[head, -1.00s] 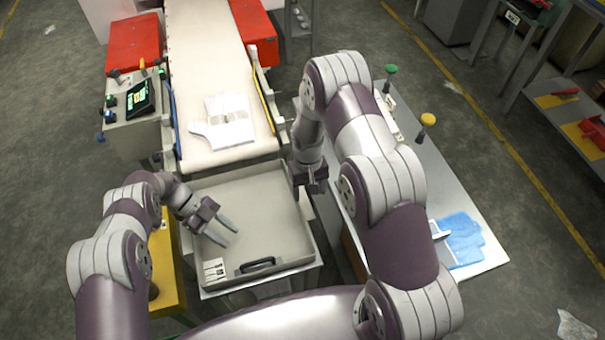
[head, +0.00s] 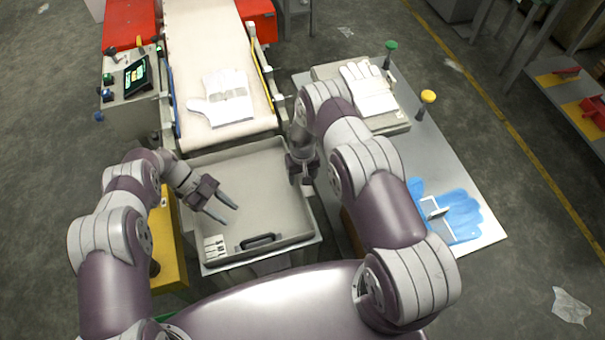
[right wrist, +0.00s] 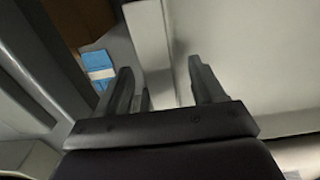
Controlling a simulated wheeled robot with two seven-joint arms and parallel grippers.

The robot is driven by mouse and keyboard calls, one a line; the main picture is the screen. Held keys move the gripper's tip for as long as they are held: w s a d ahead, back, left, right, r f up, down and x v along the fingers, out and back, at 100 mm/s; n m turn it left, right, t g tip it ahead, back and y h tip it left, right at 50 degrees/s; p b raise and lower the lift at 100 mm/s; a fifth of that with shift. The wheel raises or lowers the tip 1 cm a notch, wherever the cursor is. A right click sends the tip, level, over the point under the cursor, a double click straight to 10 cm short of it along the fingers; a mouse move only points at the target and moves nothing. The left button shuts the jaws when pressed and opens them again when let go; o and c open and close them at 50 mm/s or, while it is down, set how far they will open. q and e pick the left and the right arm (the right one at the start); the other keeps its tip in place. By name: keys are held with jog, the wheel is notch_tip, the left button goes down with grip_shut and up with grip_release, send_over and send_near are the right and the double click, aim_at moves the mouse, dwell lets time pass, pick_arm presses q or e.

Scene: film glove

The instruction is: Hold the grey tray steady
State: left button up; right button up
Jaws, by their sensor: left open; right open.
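The grey tray (head: 275,214) sits at the end of the conveyor in the head view, empty, with a black handle (head: 258,241) on its near side and a white label at its near left corner. My left gripper (head: 226,209) is open over the tray's left part; whether it touches the floor of the tray cannot be told. My right gripper (head: 302,180) is at the tray's right wall, partly hidden by my own arm. In the right wrist view the right gripper (right wrist: 168,82) is open, with the tray's pale rim (right wrist: 150,40) between its fingers, and no closed grip.
A white glove (head: 228,98) lies on the conveyor belt (head: 200,50) beyond the tray. On the right table (head: 470,190) are another white glove (head: 368,88) on a grey block, a blue glove (head: 452,214), and green and yellow knobs (head: 428,97). A control box (head: 130,95) stands at left.

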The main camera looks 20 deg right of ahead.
grip_shut()
